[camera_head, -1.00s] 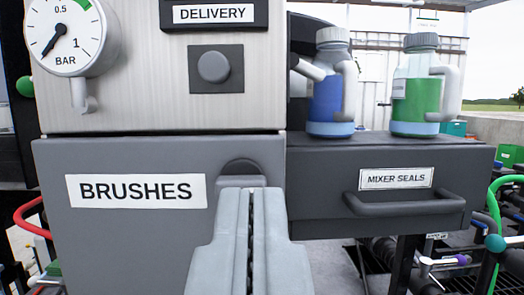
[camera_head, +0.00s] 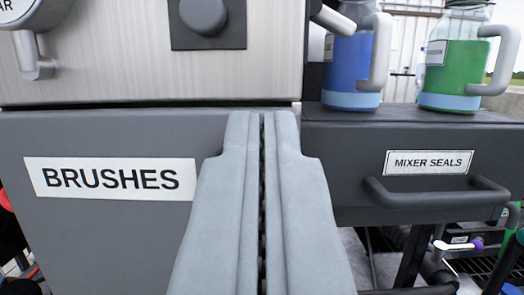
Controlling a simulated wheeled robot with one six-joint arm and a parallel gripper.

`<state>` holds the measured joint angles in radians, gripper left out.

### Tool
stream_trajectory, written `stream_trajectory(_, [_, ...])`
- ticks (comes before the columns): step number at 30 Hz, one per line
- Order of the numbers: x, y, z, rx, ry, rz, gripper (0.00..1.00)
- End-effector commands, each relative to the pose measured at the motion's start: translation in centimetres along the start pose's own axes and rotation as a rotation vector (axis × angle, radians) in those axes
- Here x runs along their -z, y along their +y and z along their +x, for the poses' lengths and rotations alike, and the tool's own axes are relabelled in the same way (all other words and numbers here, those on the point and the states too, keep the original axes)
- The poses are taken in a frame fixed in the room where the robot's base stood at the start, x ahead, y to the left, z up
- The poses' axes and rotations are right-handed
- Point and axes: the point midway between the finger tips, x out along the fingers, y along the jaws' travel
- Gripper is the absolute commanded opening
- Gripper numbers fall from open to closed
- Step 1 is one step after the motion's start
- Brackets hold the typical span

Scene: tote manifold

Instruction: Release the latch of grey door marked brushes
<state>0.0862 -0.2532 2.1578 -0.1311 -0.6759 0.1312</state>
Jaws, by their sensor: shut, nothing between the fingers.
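The grey door marked BRUSHES (camera_head: 110,235) fills the lower left, under a brushed-metal panel. Its white label (camera_head: 110,178) is to the left of my gripper. My gripper (camera_head: 262,114) is shut and empty, pointing at the door's upper right part, with its tips just below the panel's lower edge. The dark round latch on the door is hidden behind my fingers. I cannot tell whether my fingertips touch it.
A dark drawer marked MIXER SEALS (camera_head: 345,150) with a bar handle (camera_head: 437,194) is at the right. A blue jug (camera_head: 352,65) and a green jug (camera_head: 451,70) stand on top of it. A dark knob (camera_head: 204,16) sits on the metal panel (camera_head: 130,70) above.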

Motion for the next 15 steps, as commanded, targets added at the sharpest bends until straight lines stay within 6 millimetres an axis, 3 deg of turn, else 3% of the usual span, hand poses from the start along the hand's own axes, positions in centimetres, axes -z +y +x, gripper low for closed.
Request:
stream_trajectory(12, [-0.1, 0.0, 5.8, 0.0, 0.0, 0.0, 0.0])
stream_trajectory(15, [-1.2, 0.0, 5.5, -0.001, -0.002, 0.0, 0.0])
